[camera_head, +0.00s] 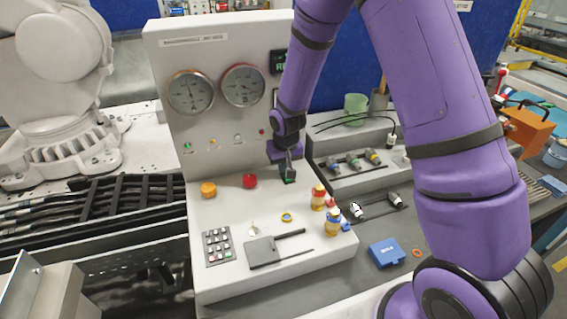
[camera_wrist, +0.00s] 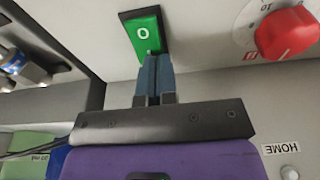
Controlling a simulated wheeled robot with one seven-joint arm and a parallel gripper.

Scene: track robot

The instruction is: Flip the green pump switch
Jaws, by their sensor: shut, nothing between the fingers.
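The green pump switch (camera_wrist: 143,34) is a green rocker marked "O" in a dark frame, seen upside down in the wrist view at top centre. In the head view the green switch (camera_head: 289,181) shows as a small patch on the panel's sloping deck, partly hidden by my gripper. My gripper (camera_head: 287,172) is shut, its fingers pointing down at the switch. In the wrist view the closed fingertips (camera_wrist: 154,60) overlap the lower edge of the switch. I cannot tell whether they touch it.
A red knob (camera_wrist: 287,33) is beside the switch in the wrist view. The gauge panel (camera_head: 215,125) rises behind. A blue box (camera_head: 387,252) lies at right.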

